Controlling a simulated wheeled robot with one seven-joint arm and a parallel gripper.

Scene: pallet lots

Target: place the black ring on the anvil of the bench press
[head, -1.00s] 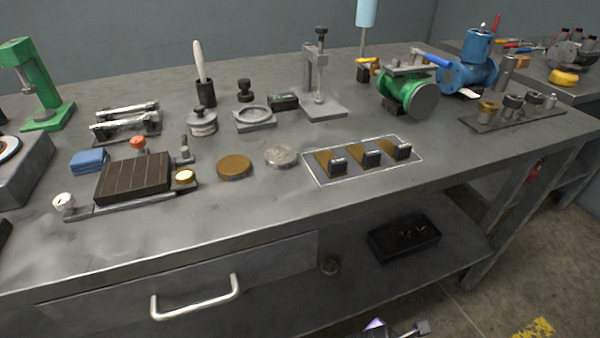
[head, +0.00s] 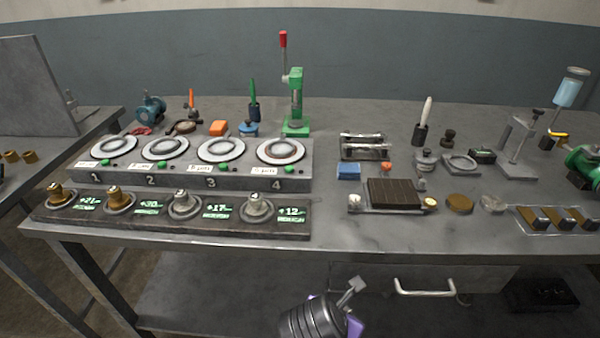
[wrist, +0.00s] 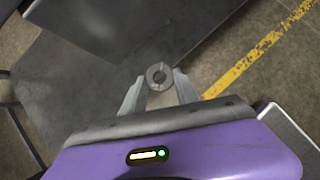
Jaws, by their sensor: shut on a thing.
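A dark grey ring (wrist: 157,76) with a hole in its middle is between my fingertips in the wrist view. My gripper (wrist: 158,88) is shut on it. In the head view my gripper (head: 352,291) is low, in front of the bench's front edge and below its top; the ring cannot be made out clearly there. A green bench press (head: 297,90) with a red-tipped lever stands at the back of the bench, up and left of my gripper. Its anvil area, low above the green foot (head: 296,131), is small and partly unclear.
A grey block with several numbered round plates (head: 196,178) and a dark board with labelled parts (head: 165,222) fill the left front. A brown slotted block (head: 392,193) is at right. A grey stand (head: 518,145) is farther right. Bare benchtop (head: 330,225) lies between. A drawer handle (head: 425,291) sticks out.

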